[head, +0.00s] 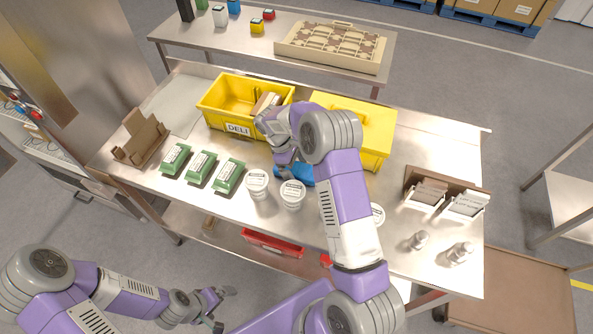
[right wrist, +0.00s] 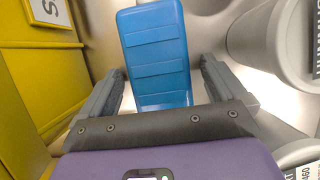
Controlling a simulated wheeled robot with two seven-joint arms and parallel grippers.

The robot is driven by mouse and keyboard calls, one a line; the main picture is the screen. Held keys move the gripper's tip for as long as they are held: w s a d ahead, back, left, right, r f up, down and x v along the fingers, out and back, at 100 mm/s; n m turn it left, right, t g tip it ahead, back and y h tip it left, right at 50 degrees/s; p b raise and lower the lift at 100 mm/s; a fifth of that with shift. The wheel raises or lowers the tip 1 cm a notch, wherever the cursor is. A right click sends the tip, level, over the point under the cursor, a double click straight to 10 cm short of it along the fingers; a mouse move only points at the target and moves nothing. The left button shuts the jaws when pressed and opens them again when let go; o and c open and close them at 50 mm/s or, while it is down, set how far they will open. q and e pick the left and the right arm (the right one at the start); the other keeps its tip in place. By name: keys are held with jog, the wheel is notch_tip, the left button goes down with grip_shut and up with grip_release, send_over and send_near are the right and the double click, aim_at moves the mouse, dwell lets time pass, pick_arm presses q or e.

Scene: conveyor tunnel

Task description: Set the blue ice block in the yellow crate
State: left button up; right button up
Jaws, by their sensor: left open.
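The blue ice block (head: 296,174) lies on the steel table in front of the yellow crates, partly hidden by my right arm. In the right wrist view the blue block (right wrist: 155,55) sits between the fingers of my right gripper (right wrist: 163,75), with a gap showing on both sides. The open yellow crate (head: 216,104) with a DELI label stands behind and left of the block and holds brown and pale items. A second yellow crate (head: 378,130) with a flat yellow top stands to its right. My left gripper (head: 217,308) is open and empty, low in front of the table.
White tubs (head: 257,182) stand close in front of the block. Green packs (head: 201,167) and a brown cardboard holder (head: 140,138) are at left. A brown rack (head: 447,188) and small shakers are at right. A beige tray (head: 333,47) is on the back table.

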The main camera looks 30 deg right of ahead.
jog(key=shift+r, duration=0.1)
jog(key=c, duration=1.3)
